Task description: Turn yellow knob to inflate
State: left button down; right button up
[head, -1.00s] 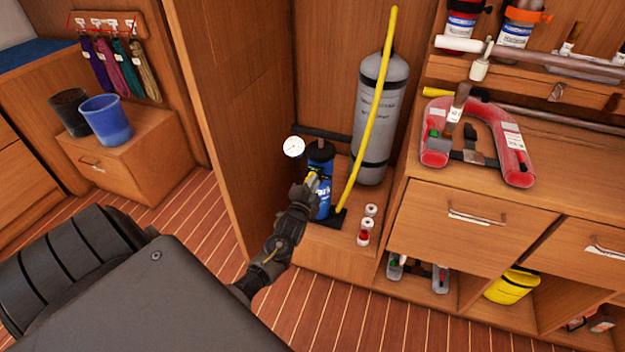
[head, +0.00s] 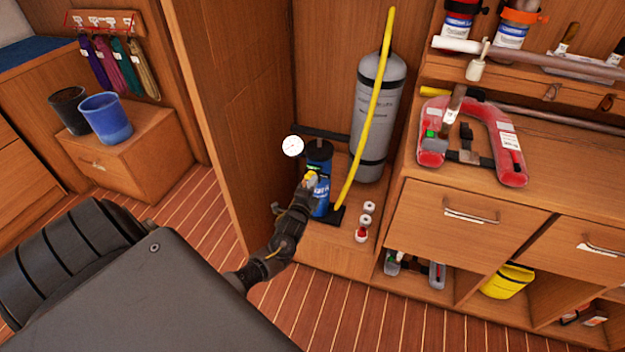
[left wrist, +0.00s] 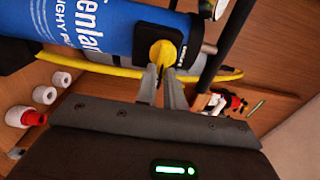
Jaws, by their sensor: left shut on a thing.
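The yellow knob (head: 311,179) is on the front of a blue pump cylinder (head: 321,196) that stands on a low wooden shelf. In the left wrist view the knob (left wrist: 161,53) sits on a black plate on the blue cylinder (left wrist: 130,28). My left gripper (head: 308,186) is at the knob; in the left wrist view its two fingers (left wrist: 162,72) are shut on the knob's edge. A round white gauge (head: 293,146) is beside the cylinder top. My right gripper is not in view.
A grey tank (head: 377,118) with a yellow hose (head: 376,100) stands behind the pump. Small white and red fittings (head: 365,220) lie to its right. A wooden panel (head: 232,120) rises on the left, and a drawer cabinet (head: 470,225) stands on the right.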

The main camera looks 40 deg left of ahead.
pick_arm(q)
jog(key=c, duration=1.5)
grip_release()
jog(key=v, duration=1)
jog(key=shift+s, duration=0.35)
jog(key=shift+d, duration=0.15)
